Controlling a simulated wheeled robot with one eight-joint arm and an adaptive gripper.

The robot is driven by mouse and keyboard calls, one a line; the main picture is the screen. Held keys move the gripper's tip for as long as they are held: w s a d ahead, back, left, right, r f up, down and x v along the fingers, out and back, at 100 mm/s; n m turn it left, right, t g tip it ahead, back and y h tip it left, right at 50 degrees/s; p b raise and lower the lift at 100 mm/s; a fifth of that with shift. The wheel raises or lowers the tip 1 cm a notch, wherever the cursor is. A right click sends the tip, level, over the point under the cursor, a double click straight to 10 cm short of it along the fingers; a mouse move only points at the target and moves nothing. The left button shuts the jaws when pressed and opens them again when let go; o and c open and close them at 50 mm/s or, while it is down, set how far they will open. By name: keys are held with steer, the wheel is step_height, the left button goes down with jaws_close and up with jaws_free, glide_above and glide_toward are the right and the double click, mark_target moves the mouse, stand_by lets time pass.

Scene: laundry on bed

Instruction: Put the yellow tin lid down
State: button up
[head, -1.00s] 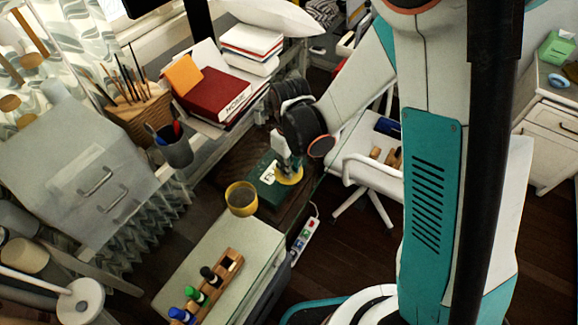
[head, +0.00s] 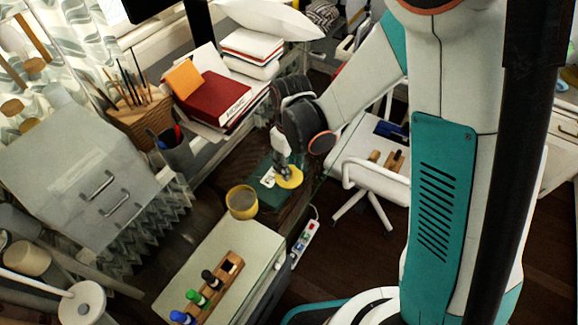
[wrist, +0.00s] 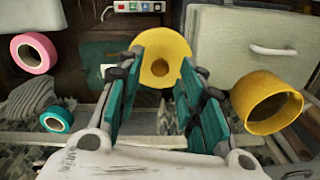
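The yellow tin lid (head: 291,178) is a flat round disc at the edge of the dark green book (head: 262,188), at the tip of my gripper (head: 283,172). In the wrist view the lid (wrist: 160,40) faces the camera, with a darker middle. My gripper (wrist: 161,62) has its two teal-padded fingers apart, and their tips overlap the lid's sides. The lid looks to be at or just past the tips. I cannot see clearly whether the pads touch its rim. A yellow tin (head: 241,203) stands open beside the book; it also shows in the wrist view (wrist: 268,103).
A wooden rack with several bottles (head: 208,287) is on the pale cabinet top (head: 235,240) in front. A pen cup (head: 172,150) and a red book (head: 212,98) stand behind. A power strip (head: 305,243) lies right. Pink (wrist: 33,52) and teal (wrist: 57,119) tape rolls show in the wrist view.

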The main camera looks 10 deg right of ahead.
step_height(320, 180, up, 10)
steer(key=p, duration=0.3)
steer(key=shift+d, duration=0.1)
stand_by(0.3)
